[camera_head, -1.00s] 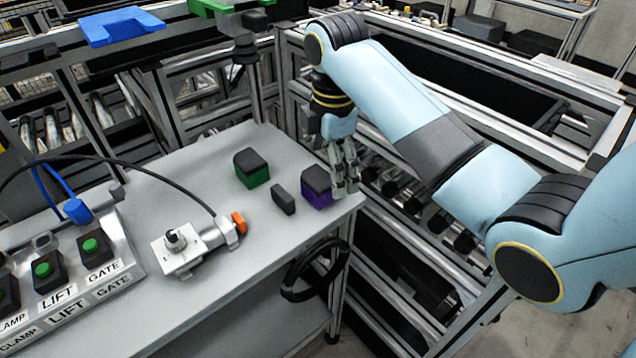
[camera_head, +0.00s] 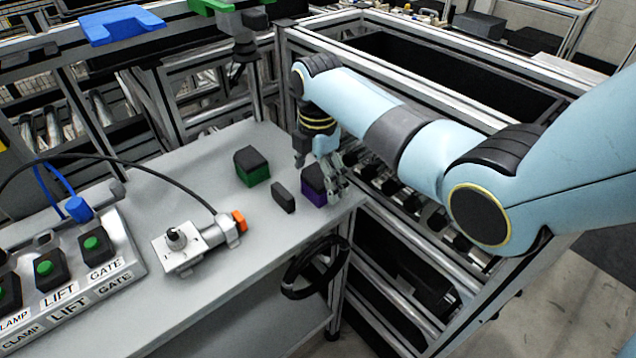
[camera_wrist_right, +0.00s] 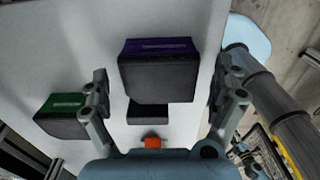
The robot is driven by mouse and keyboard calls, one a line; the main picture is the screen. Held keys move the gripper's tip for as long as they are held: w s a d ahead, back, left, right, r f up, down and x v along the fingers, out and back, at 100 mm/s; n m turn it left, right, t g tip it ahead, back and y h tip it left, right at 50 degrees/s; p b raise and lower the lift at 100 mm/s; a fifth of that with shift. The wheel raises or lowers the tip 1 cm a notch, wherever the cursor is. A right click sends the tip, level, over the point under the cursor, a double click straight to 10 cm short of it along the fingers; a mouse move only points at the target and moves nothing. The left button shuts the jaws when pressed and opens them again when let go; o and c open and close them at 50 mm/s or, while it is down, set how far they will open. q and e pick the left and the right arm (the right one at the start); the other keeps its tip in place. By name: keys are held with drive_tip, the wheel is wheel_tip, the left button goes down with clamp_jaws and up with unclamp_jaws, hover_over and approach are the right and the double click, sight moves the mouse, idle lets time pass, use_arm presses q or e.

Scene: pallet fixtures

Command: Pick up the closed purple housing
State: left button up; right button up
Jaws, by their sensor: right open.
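The closed purple housing (camera_head: 314,192) has a dark top and a purple lower part. It sits near the right edge of the grey table (camera_head: 212,160). In the right wrist view the housing (camera_wrist_right: 158,75) lies between the spread fingers. My right gripper (camera_head: 336,192) is open at the housing's right and far side in the head view. In the wrist view its fingers (camera_wrist_right: 165,98) stand apart on either side, with the left finger near the green housing. I cannot tell whether a finger touches the purple housing. My left gripper is not in view.
A green housing (camera_head: 252,167) and a small dark block (camera_head: 284,197) stand left of the purple housing. A grey device with an orange end (camera_head: 239,221) and a button panel (camera_head: 75,265) are further left. A roller conveyor (camera_head: 400,195) lies beyond the table's right edge.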

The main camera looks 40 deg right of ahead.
drive_tip(key=shift+f, duration=0.55)
drive_tip(key=c, duration=1.3)
